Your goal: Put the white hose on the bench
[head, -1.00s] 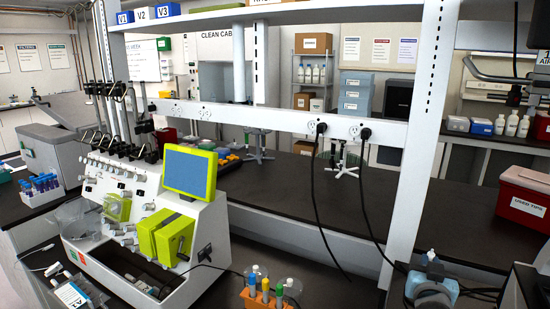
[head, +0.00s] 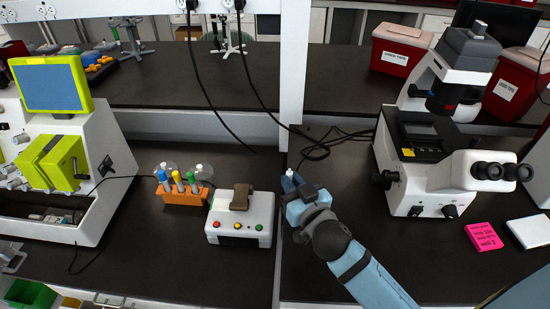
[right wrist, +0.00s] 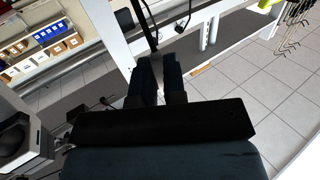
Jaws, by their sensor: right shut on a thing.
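My right gripper (head: 289,183) is over the dark bench (head: 240,165), between the small button box and the microscope. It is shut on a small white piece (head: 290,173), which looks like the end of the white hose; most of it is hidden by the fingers. In the right wrist view, a pale strip (right wrist: 157,68) shows between the two dark fingers of the gripper (right wrist: 157,82). My left gripper is in neither current view.
A button box (head: 240,222) and an orange tube rack (head: 184,193) stand left of the gripper. The cell processor (head: 60,150) is further left. A microscope (head: 440,140) and pink notes (head: 484,236) are at right. Black cables (head: 318,150) lie behind, by a white post.

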